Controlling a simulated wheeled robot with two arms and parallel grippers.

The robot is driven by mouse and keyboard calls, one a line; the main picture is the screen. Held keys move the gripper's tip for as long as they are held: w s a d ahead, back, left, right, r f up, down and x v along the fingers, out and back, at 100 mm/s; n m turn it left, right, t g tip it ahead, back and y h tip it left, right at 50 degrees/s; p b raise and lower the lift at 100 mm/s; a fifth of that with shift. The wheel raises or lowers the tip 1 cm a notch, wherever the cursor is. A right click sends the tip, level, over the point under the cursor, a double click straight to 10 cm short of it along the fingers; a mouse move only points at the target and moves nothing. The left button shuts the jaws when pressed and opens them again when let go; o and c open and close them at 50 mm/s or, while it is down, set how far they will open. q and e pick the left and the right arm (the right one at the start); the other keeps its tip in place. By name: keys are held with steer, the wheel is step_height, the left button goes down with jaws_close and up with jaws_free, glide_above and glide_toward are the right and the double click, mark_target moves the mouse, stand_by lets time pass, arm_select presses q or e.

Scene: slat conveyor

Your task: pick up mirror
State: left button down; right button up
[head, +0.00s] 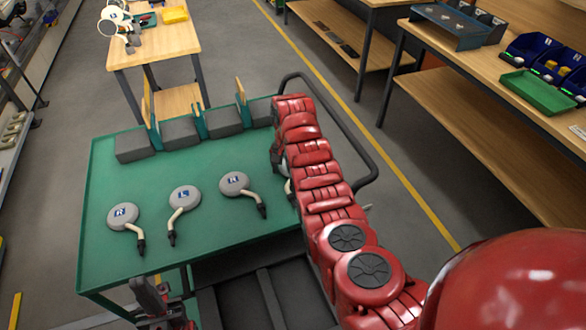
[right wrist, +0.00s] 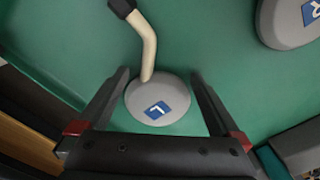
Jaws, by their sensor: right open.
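Several round grey mirrors with bent cream stalks and dark end pieces lie on the green cart top. In the head view, one marked R (head: 123,215) is at the left, one marked L (head: 185,197) beside it, and another lettered mirror (head: 234,184) further right. A further mirror (head: 288,187) is mostly hidden behind my right arm. In the right wrist view, a mirror marked L (right wrist: 157,106) lies between the spread fingers of my open right gripper (right wrist: 160,76), which is empty. My left gripper (head: 166,282) is open and empty at the cart's near edge.
Grey blocks (head: 180,133) with green and wooden dividers line the cart's back edge. A black rail (head: 345,135) curves along its right side. The green cart top (head: 125,170) is bare around the mirrors. A wooden table (head: 155,48) stands behind; shelves (head: 500,130) stand right.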

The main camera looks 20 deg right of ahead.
jaws_close()
stand_by(0.3)
steer(key=shift+r, duration=0.1)
